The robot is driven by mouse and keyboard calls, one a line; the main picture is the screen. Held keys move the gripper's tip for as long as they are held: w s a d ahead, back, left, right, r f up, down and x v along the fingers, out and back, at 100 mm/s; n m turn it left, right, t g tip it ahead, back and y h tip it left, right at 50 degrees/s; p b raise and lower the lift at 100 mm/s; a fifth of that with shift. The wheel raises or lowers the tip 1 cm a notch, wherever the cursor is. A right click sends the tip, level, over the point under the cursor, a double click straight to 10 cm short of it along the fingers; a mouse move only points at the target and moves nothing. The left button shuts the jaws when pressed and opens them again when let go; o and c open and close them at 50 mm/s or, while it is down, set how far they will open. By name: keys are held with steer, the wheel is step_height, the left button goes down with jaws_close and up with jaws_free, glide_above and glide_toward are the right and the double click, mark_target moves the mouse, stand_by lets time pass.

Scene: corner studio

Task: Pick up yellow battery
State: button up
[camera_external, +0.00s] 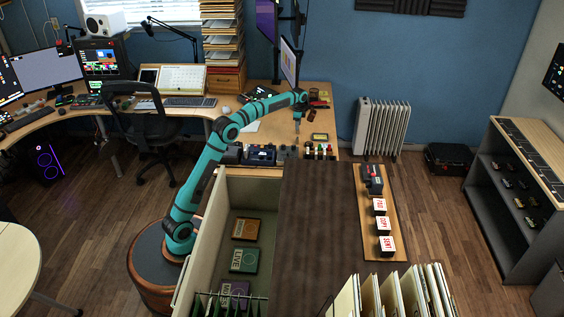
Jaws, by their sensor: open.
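A small dark item with yellow on it (320,136) lies on the wooden desk (318,100), near its right edge. It may be the yellow battery, but it is too small to tell for sure. My teal arm reaches up and across to the desk. My gripper (297,129) points down, just left of this item and apart from it. It is open, and nothing shows between its fingers.
Several small bottles or jars (319,151) stand along the desk's front edge, with dark devices (260,155) to their left. A monitor (288,62) stands behind my gripper. An open cabinet with folders (395,296) is in front.

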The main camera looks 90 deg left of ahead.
mark_target(297, 139)
step_height(297, 139, down, 6)
steer(key=shift+f, duration=0.1)
steer(key=shift+s+d+f, duration=0.1)
steer(key=shift+d+f, duration=0.05)
steer(key=shift+f, duration=1.15)
steer(key=shift+s+d+f, duration=0.1)
steer(key=shift+d+f, duration=0.05)
steer(key=shift+f, duration=1.15)
steer(key=shift+c, duration=0.2)
steer(key=c, duration=1)
